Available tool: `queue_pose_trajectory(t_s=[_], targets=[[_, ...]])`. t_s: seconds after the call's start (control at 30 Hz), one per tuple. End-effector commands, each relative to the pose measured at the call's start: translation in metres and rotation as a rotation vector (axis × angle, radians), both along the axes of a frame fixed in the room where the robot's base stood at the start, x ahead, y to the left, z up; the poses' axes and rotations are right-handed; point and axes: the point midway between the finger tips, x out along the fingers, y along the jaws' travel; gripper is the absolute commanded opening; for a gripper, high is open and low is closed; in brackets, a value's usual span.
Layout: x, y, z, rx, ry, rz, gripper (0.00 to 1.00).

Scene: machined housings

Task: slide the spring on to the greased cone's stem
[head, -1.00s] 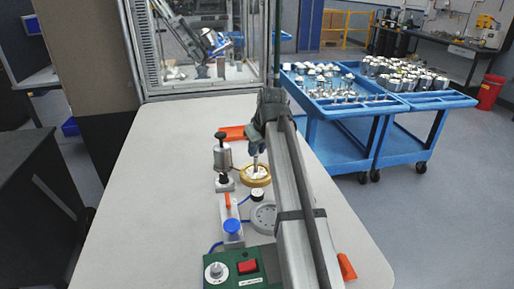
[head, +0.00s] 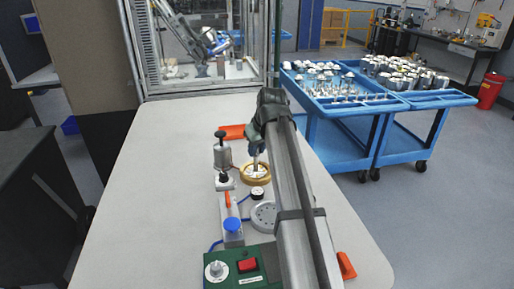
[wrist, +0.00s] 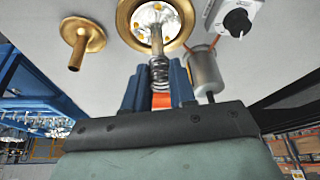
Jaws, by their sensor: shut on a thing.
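The greased cone is a shiny metal piece with yellowish dabs, seated in a brass ring (wrist: 180,38); the ring also shows in the head view (head: 266,180). Its thin stem (wrist: 157,38) stands up toward my gripper in the wrist view. My gripper (wrist: 158,88), with blue fingers, is shut on the coiled metal spring (wrist: 158,72). The spring is in line with the stem and meets its end; I cannot tell how far it is around it. In the head view my gripper (head: 257,150) is just above the ring, and the spring is too small to make out.
A flanged brass part (wrist: 82,40) lies left of the ring in the wrist view. A grey cylinder (wrist: 205,72) stands close on the right. In the head view, a green box (head: 240,270) with a red switch and a grey round disc (head: 264,215) are nearer. The table's left side is clear.

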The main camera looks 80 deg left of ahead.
Motion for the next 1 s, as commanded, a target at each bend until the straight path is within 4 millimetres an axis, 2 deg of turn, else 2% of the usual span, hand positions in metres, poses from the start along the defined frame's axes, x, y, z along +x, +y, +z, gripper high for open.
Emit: queue_pose_trajectory(t_s=[1.0], targets=[[-0.0001, -0.0001, -0.0087, 0.0, 0.0, 0.0, 0.0]])
